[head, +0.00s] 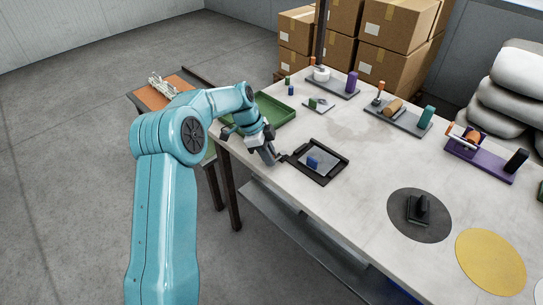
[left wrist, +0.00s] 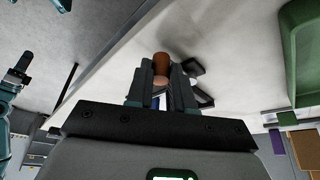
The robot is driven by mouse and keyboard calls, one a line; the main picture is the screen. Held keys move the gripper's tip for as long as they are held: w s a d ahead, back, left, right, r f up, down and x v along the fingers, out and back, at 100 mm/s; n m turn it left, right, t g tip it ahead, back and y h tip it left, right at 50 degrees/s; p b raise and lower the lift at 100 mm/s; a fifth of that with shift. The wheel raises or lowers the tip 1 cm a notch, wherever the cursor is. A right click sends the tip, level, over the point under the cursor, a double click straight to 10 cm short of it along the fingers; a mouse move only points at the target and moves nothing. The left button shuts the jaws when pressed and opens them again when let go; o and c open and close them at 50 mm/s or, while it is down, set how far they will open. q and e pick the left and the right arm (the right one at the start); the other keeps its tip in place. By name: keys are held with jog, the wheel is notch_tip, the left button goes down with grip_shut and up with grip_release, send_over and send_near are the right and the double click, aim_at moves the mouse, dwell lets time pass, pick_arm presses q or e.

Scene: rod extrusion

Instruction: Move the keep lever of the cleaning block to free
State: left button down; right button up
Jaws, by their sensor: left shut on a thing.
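My left gripper (head: 268,156) is low at the table's near left edge, beside a black tray (head: 330,178) that holds a grey plate and a small blue block (head: 312,162). In the left wrist view its fingers (left wrist: 161,88) are shut on a brown cylinder (left wrist: 161,62); the fingers hide its lower part. I cannot tell for sure which fixture is the cleaning block. A purple base (head: 480,166) with an orange part (head: 473,137) and a black block (head: 517,160) stands at the right. No lever setting is readable.
A green tray (head: 270,112) lies behind my left gripper. Grey bases with a white cylinder (head: 321,74) and a tan cylinder (head: 393,106) stand at the back. A dark round mat (head: 398,225) and a yellow disc (head: 490,262) lie at the right. The table's middle is clear.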

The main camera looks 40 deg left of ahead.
pick_arm(q)
jog(key=shift+a+m, duration=0.2)
jog(key=shift+m, duration=0.2)
jog(key=c, duration=1.3)
grip_release()
jog(key=shift+o, duration=0.2)
jog(key=p+v, duration=0.2)
jog(key=v, duration=1.4)
jog(key=shift+r, duration=0.25)
jog(key=shift+w, duration=0.1)
